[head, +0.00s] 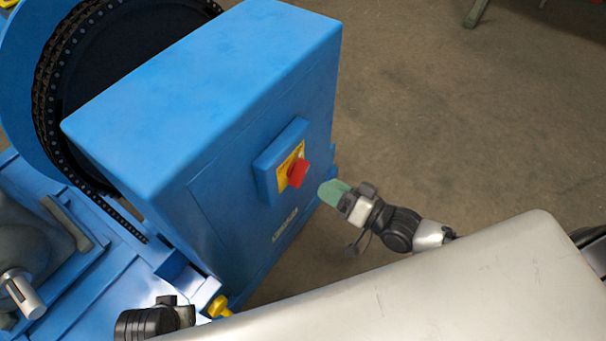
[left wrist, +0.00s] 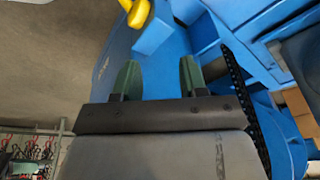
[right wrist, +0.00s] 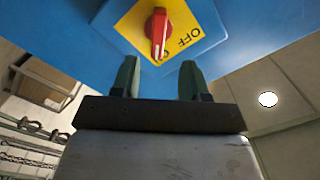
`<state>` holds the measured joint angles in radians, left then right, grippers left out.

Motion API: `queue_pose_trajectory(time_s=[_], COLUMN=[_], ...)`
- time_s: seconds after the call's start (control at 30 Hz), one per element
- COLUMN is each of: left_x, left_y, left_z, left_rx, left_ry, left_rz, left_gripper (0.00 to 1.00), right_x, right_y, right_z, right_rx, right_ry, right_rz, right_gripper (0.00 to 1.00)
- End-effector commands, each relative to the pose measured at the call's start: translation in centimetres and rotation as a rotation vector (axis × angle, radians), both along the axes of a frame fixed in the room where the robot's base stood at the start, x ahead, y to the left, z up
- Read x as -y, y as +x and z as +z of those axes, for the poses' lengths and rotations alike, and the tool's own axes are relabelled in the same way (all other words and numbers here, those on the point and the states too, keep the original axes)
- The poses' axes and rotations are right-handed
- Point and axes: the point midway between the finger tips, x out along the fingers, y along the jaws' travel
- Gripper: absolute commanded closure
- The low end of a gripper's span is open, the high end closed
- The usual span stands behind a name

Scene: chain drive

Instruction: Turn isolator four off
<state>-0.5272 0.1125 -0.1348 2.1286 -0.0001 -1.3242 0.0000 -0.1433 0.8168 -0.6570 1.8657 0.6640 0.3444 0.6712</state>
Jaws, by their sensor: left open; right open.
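The isolator is a blue box (head: 271,168) on the side of the big blue cabinet (head: 230,90). It has a yellow plate and a red rotary handle (head: 297,172). In the right wrist view the red handle (right wrist: 158,32) stands on the yellow plate (right wrist: 190,18), where "OFF" is readable beside it. My right gripper (head: 330,190) is just right of the handle, apart from it; its green fingers (right wrist: 158,75) are open and empty. My left gripper's fingers (left wrist: 159,75) are open and empty near blue framework. A pale label below the isolator is too small to read.
A chain (head: 50,110) runs around a wheel behind the cabinet. A yellow part (head: 219,306) sticks out at the cabinet's lower corner; yellow also shows near my left fingers (left wrist: 150,32). A shaft (head: 22,293) is at lower left.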

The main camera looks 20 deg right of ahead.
Motion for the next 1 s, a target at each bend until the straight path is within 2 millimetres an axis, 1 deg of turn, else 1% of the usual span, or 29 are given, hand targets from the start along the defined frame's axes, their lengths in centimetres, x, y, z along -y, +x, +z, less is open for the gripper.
queue_pose_trajectory(time_s=[0.03,0.2,0.4,0.57,0.8,0.87,1.0], left_x=[0.0,-0.1,-0.1,-0.1,-0.1,-0.1,-0.1], left_y=[0.0,-0.2,-0.4,-0.4,-0.4,-0.5,-0.4], left_z=[0.4,1.8,3.1,3.5,3.6,3.6,3.6], left_rx=[0.005,0.012,0.018,0.02,0.02,0.02,0.021], left_ry=[0.0,0.0,-0.001,-0.001,-0.001,-0.001,-0.002], left_rz=[0.0,0.001,0.002,0.003,0.003,0.003,0.003], left_gripper=[0.57,0.57,0.57,0.57,0.57,0.57,0.57], right_x=[-0.7,-2.7,-4.3,-4.7,-4.8,-4.8,-4.7], right_y=[1.0,3.5,5.6,6.2,6.2,6.2,6.2], right_z=[0.0,-0.1,-0.1,-0.1,-0.1,-0.1,-0.1], right_rx=[0.004,0.003,0.002,0.0,0.0,0.0,0.0], right_ry=[0.003,0.001,-0.002,-0.004,-0.004,-0.005,-0.005], right_rz=[-0.002,-0.002,-0.002,-0.001,-0.001,-0.001,-0.001], right_gripper=[0.55,0.55,0.55,0.55,0.55,0.63,0.84])
